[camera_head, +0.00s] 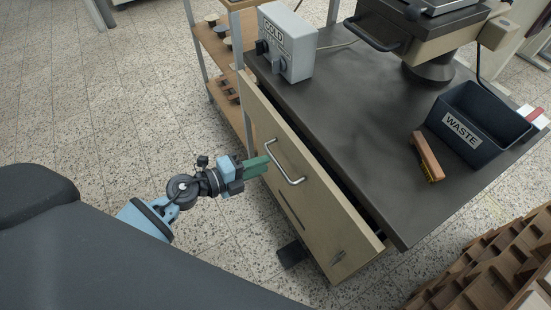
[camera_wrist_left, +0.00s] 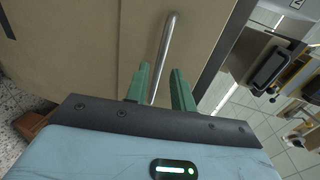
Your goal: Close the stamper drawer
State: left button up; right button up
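The stamper drawer (camera_head: 322,215) has a pale wooden front and stands out a little from under the dark worktop, with a dark gap along its top edge. Its metal bar handle (camera_head: 287,172) is on the upper part of the front. My left gripper (camera_head: 262,164) is close to the handle, its green fingers pointing at the drawer front. In the left wrist view the fingers (camera_wrist_left: 160,80) are apart, and the handle bar (camera_wrist_left: 165,50) shows between them. I cannot tell whether either finger touches the bar. My right gripper is not in view.
On the worktop (camera_head: 345,120) are a grey COLD control box (camera_head: 287,42), a dark WASTE bin (camera_head: 477,125), a wooden brush (camera_head: 428,156) and the stamping machine (camera_head: 425,40). A wooden shelf unit (camera_head: 218,55) stands behind.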

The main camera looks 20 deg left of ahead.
aim_at(275, 159)
pick_arm(q)
jog(key=shift+b+x, duration=0.3)
jog(key=shift+x, duration=2.15)
grip_shut()
